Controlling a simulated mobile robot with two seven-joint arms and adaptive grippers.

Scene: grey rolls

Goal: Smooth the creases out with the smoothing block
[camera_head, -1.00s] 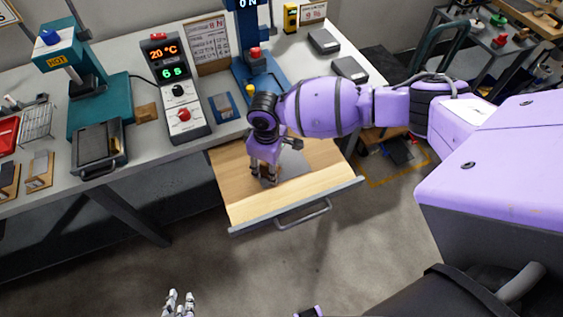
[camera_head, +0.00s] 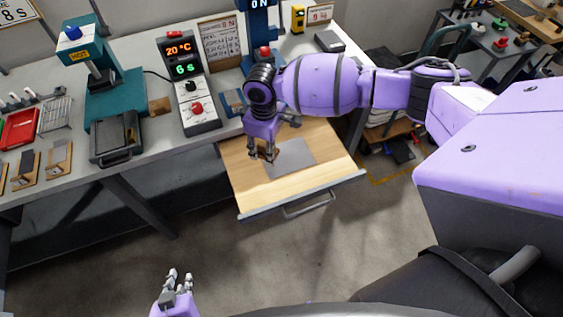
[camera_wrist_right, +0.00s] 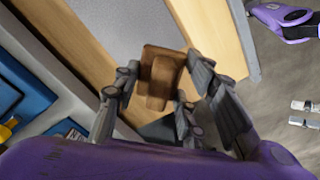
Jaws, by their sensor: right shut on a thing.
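The brown wooden smoothing block (camera_wrist_right: 160,75) is held between the fingers of my right gripper (camera_wrist_right: 157,92). In the head view, my right gripper (camera_head: 263,155) is low over the left part of a grey sheet (camera_head: 293,158), with the block (camera_head: 269,152) partly hidden by the fingers. The sheet lies flat on a pale wooden pull-out board (camera_head: 325,181); it also shows in the right wrist view (camera_wrist_right: 140,25). I cannot make out creases at this size. My left gripper (camera_head: 179,281) is at the bottom of the head view, empty, with its fingers apart, well away from the board.
The board has a metal front edge and handle (camera_head: 308,204). Behind it on the bench stand a control box (camera_head: 188,85) reading 20 °C and 6 s, a blue press (camera_head: 258,30) and a teal press (camera_head: 100,85). The floor in front is clear.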

